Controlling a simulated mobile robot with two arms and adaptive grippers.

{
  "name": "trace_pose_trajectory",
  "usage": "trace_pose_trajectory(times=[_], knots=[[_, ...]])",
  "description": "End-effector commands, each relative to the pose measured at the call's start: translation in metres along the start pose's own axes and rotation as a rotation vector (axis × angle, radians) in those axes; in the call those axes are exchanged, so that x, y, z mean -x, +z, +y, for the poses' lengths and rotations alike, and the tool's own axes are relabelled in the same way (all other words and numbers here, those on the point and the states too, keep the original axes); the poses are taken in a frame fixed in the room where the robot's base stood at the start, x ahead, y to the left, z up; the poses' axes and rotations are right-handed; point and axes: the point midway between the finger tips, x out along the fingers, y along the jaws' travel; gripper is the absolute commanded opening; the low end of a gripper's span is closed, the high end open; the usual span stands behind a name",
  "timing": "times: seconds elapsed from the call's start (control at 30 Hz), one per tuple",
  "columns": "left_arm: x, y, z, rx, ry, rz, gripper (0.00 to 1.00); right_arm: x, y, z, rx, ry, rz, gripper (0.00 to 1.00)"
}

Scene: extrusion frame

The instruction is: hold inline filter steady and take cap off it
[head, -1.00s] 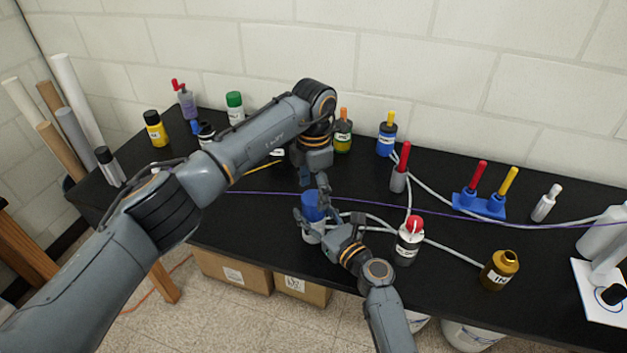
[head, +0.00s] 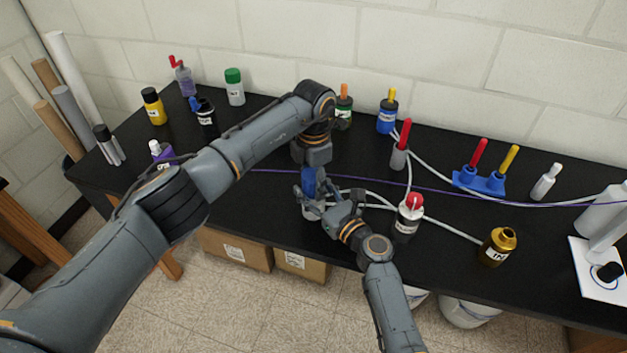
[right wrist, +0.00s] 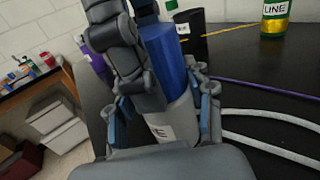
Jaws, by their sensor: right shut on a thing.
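The inline filter is an upright cylinder with a pale grey, labelled body (right wrist: 170,122) and a blue cap (right wrist: 165,55). In the head view its blue cap (head: 310,184) shows at the table's front edge. My right gripper (head: 314,205) is shut on the body, with a finger on each side in the wrist view (right wrist: 163,115). My left gripper (head: 311,171) points down from above at the cap. One grey finger stands close beside the cap in the wrist view; its other finger is mostly hidden, so I cannot tell its opening or contact.
A white bottle with a red cap (head: 406,221) and a gold bottle (head: 497,248) stand to the right. Pale tubes (head: 450,231) and a purple cord (head: 440,189) cross the table. A blue two-peg stand (head: 480,181) and several bottles stand behind.

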Motion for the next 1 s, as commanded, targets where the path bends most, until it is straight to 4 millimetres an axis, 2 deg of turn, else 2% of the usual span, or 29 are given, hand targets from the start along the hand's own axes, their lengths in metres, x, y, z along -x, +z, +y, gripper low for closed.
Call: trace_pose_trajectory(times=[0.17, 0.5, 0.6, 0.9, 0.93, 1.0], knots=[[-0.0004, -0.0002, 0.0000, 0.026, 0.000, 0.001, 0.15, 0.0004, -0.0015, 0.0001, 0.000, 0.000, 0.002, 0.00], [-0.0001, -0.0004, 0.0000, 0.483, 0.000, 0.001, 0.15, 0.0004, -0.0015, 0.0000, 0.000, 0.000, 0.002, 0.00], [-0.0001, -0.0003, -0.0001, 0.557, 0.000, 0.001, 0.15, 0.0004, -0.0015, 0.0000, 0.000, -0.001, 0.002, 0.00], [-0.0002, -0.0003, -0.0002, 0.577, -0.001, 0.001, 0.15, 0.0004, -0.0015, -0.0001, -0.001, -0.001, 0.002, 0.00], [-0.0003, -0.0003, -0.0002, 0.577, -0.001, 0.001, 0.55, 0.0004, -0.0014, -0.0001, -0.001, -0.001, 0.002, 0.00], [-0.0003, -0.0003, -0.0002, 0.576, -0.001, 0.001, 0.69, 0.0004, -0.0014, -0.0001, -0.001, -0.001, 0.002, 0.00]])
